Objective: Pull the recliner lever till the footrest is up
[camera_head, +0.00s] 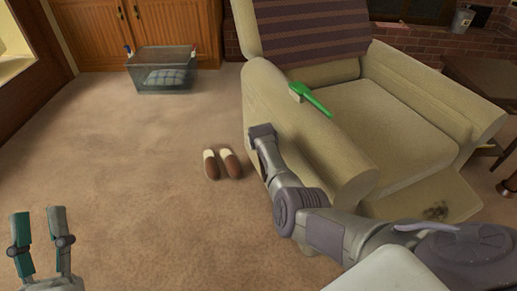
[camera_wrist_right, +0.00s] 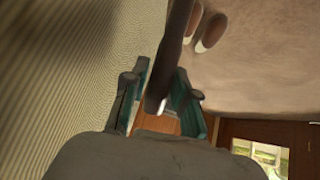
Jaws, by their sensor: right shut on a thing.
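The beige recliner (camera_head: 300,150) stands at right of centre in the head view, with a low beige footrest panel (camera_head: 400,205) at its front that is partly covered by my arm. In the wrist view a dark lever (camera_wrist_right: 178,45) with a pale metal end runs between the jaws of my right gripper (camera_wrist_right: 163,78), which is shut on it beside the chair's ribbed side. In the head view the lever and the right fingers are hidden behind my arm. My left gripper (camera_head: 38,213) is open and empty at the lower left.
A green object (camera_head: 317,101) lies on the armrest. Brown slippers (camera_head: 222,163) are on the carpet by the chair. A glass tank (camera_head: 161,72) stands by the wooden cabinet (camera_head: 130,30). A dark table (camera_head: 480,85) is at the right. The left carpet is clear.

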